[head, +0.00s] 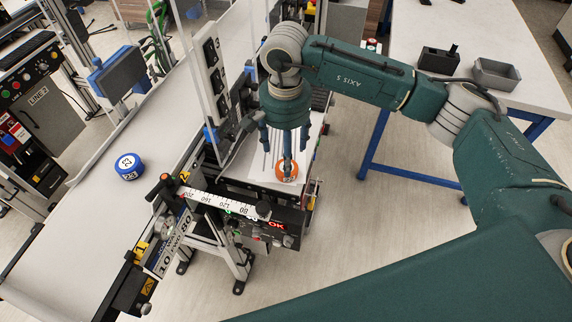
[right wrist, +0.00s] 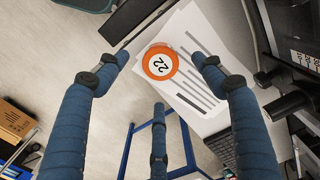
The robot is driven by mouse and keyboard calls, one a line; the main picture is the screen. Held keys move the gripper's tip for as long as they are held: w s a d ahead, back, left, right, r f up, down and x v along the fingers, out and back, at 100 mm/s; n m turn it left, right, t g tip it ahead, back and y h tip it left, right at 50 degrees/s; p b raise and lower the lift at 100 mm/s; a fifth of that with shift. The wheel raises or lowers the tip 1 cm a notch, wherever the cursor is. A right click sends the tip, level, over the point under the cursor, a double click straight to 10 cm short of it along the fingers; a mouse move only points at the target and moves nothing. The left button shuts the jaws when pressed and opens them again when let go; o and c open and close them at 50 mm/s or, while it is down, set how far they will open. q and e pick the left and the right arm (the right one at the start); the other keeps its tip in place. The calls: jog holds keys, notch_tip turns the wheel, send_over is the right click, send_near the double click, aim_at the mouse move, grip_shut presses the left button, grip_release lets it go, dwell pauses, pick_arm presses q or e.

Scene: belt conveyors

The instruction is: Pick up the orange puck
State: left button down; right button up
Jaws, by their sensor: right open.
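The orange puck (head: 287,170) has a white top with a dark number and lies on white printed sheets beside the belt conveyor. In the right wrist view the puck (right wrist: 160,62) reads 22 and lies in the gap between the finger ends. My right gripper (head: 284,146) is above the puck with its three blue fingers pointing down. The right wrist view shows the fingers of the gripper (right wrist: 160,70) spread apart with nothing held. In the head view one finger partly covers the puck. My left gripper is not in view.
A blue puck (head: 128,166) lies on the white conveyor belt (head: 88,222) at left. A ruler (head: 222,204) and a control box (head: 278,226) stand in front of the sheets. A white table (head: 440,20) with a grey tray (head: 496,74) is at back right.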

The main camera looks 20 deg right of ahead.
aim_at(279, 170)
jog(key=shift+f, duration=0.3)
jog(key=shift+d+f+p, duration=0.1)
jog(key=shift+f+p, duration=0.2)
jog(key=shift+p, duration=0.05)
notch_tip(279, 170, down, 4)
jog(key=p, duration=0.2)
jog(key=shift+w+d+f+p, duration=0.1)
jog(key=shift+d+f+p, duration=0.05)
jog(key=shift+f+p, duration=0.15)
jog(key=shift+f, duration=0.15)
jog(key=c, duration=1.2)
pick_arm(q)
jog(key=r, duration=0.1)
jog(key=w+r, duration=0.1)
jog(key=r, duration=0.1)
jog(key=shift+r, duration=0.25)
pick_arm(e)
jog(key=shift+c, duration=0.4)
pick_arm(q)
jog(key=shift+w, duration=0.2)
pick_arm(e)
jog(key=shift+w, duration=0.1)
